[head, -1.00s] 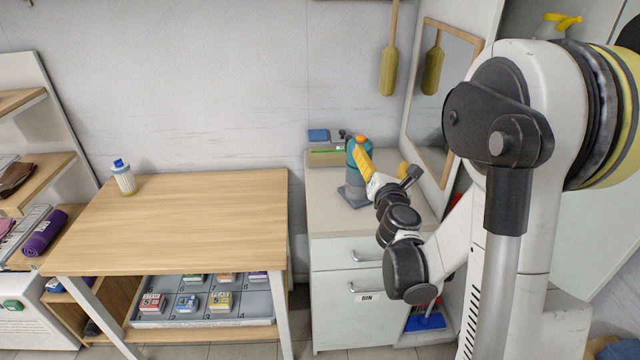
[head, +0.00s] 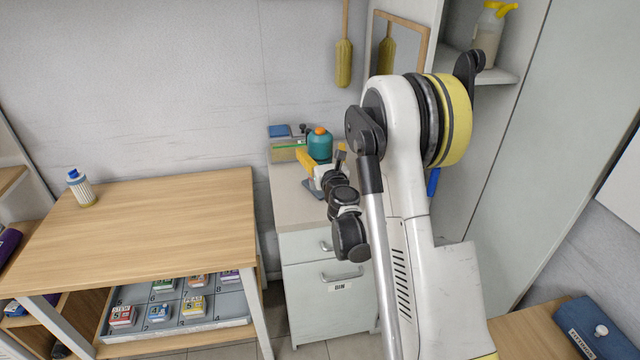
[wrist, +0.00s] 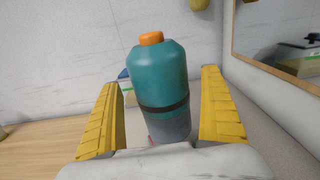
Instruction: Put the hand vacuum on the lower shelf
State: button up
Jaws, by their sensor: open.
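The hand vacuum appears to be the teal upright body with an orange top (head: 320,144) on the white drawer cabinet (head: 290,205). In the wrist view, the teal body (wrist: 160,75) has a dark band and a grey lower part. My gripper (head: 322,165) is open. In the wrist view, its yellow fingers (wrist: 161,95) stand either side of the vacuum, with gaps visible on both sides. The vacuum's foot is hidden behind the gripper. A low shelf under the wooden table (head: 180,345) holds a grey tray; I cannot tell whether this is the lower shelf meant.
A green-and-tan box (head: 287,152) stands by the wall, left of the vacuum. A mirror (head: 398,50) is behind on the right. The wooden tabletop (head: 150,225) is mostly clear, with a bottle (head: 80,188) at its far left. A spray bottle (head: 489,35) stands on a high shelf at right.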

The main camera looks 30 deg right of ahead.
jog(key=shift+w+d, duration=0.2)
jog(key=shift+w, duration=0.45)
jog(key=shift+r, duration=0.1)
jog(key=c, duration=1.5)
